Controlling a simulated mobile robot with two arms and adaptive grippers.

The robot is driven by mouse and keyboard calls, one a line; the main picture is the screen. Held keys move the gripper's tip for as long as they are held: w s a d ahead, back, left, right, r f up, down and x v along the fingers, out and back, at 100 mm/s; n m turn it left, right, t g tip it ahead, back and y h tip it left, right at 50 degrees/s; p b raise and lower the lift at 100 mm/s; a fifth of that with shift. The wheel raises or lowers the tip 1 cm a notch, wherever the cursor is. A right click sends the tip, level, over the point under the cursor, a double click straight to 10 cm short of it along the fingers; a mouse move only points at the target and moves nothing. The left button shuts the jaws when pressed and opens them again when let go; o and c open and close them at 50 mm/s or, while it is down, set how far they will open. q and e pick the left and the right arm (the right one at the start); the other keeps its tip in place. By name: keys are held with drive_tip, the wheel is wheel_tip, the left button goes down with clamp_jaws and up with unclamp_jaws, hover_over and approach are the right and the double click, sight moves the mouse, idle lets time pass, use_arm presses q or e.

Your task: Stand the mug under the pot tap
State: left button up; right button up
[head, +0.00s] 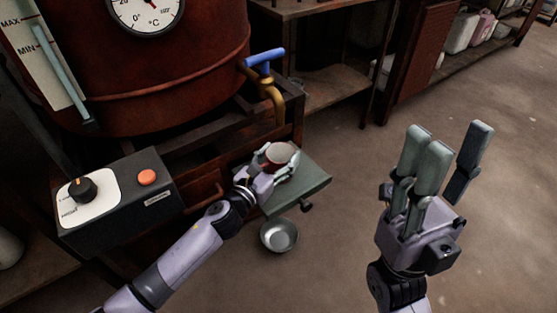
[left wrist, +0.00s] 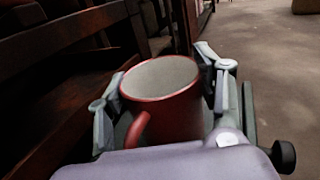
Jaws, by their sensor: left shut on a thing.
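The red mug with a pale inside (head: 279,153) is upright in my left gripper (head: 272,166), over the green pull-out shelf (head: 312,183). In the left wrist view the mug (left wrist: 168,102) stands between the fingers of my left gripper (left wrist: 165,100), its handle towards the wrist; I cannot tell whether its base touches the shelf. The pot tap (head: 272,84) has a brass spout and a blue lever, on the side of the big rust-red pot (head: 190,70). The spout's end is above the mug in the picture. My right gripper (head: 447,150) is open and empty at the right.
A metal bowl (head: 279,235) is on the floor below the shelf. A dark control box (head: 115,195) with a knob and an orange button is at the left. Shelving (head: 325,85) stands behind. The floor at the right is clear.

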use_arm(q)
drive_tip(key=shift+r, duration=0.2)
drive_tip(key=shift+f, duration=0.15)
drive_tip(key=o, duration=1.2)
drive_tip(key=shift+o, duration=0.2)
